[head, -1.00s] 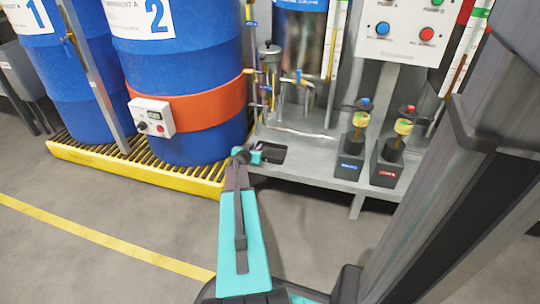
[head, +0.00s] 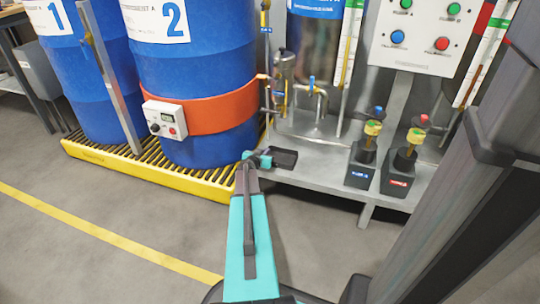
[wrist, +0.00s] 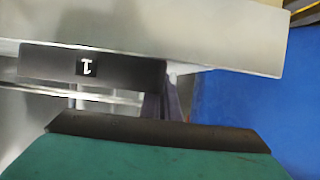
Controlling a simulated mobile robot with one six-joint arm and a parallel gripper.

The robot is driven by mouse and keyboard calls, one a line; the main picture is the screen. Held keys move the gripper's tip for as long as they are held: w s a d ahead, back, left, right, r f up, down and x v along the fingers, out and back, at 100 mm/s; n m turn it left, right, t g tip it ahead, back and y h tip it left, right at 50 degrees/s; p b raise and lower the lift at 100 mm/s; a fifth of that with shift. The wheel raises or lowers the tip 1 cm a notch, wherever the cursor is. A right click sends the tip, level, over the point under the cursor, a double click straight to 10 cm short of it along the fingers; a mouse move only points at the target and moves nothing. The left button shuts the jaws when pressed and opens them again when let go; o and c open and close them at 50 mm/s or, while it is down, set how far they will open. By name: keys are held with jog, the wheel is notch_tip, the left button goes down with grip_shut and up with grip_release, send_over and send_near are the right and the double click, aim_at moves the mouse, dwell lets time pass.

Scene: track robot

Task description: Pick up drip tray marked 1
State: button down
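The drip tray (head: 284,158) is a small dark tray at the left front end of the grey metal shelf in the head view. In the wrist view it shows as a dark strip (wrist: 130,68) with an upside-down label 1 on its face. My gripper (head: 259,158) is right beside the tray's left side in the head view. In the wrist view a teal part of it with a dark edge fills the bottom, in front of the tray. Whether its fingers touch or grip the tray is too small to tell.
Blue drums (head: 200,65) stand on a yellow spill pallet (head: 150,177) at left. The grey shelf (head: 325,172) carries pipes, a metal vessel and two dark blocks with valves (head: 362,160). A button panel (head: 420,38) is above. Open floor lies in front.

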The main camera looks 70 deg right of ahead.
jog(key=shift+r+p, duration=0.3)
jog(key=shift+r, duration=0.5)
notch_tip(320, 180, up, 2)
jog(key=shift+r+p, duration=0.2)
jog(key=shift+p, duration=0.4)
jog(key=s+a, duration=0.2)
jog(key=s, duration=0.3)
jog(key=s+a, duration=0.2)
jog(key=s, duration=0.3)
jog(key=s+a+r+b, duration=0.1)
jog(key=s, duration=0.4)
jog(key=shift+a, duration=0.4)
